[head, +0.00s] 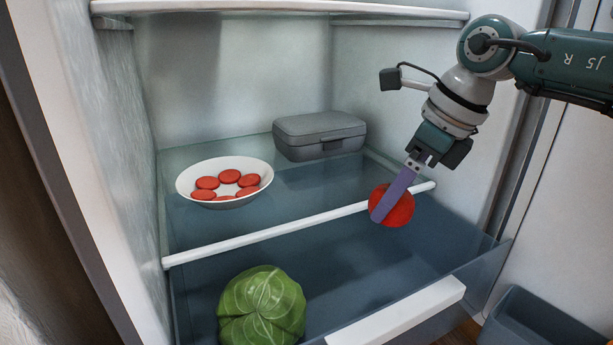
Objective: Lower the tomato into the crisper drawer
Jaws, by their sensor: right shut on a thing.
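The red tomato (400,211) is held by my right gripper (390,205), which is shut on it. One purple finger covers the tomato's left part; the other finger is hidden. The tomato hangs over the right part of the crisper drawer (395,315), close in the picture to the white shelf edge. The drawer is pulled out and has smoky clear walls with a white front handle. A green cabbage (262,306) is in the drawer's left front part. My left gripper is not in view.
A glass shelf with a white front edge (262,236) lies above the drawer's back part. On it are a white bowl (205,201) of red slices and a grey lidded box (320,136). A grey bin (545,322) stands at lower right. The drawer's middle and right are clear.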

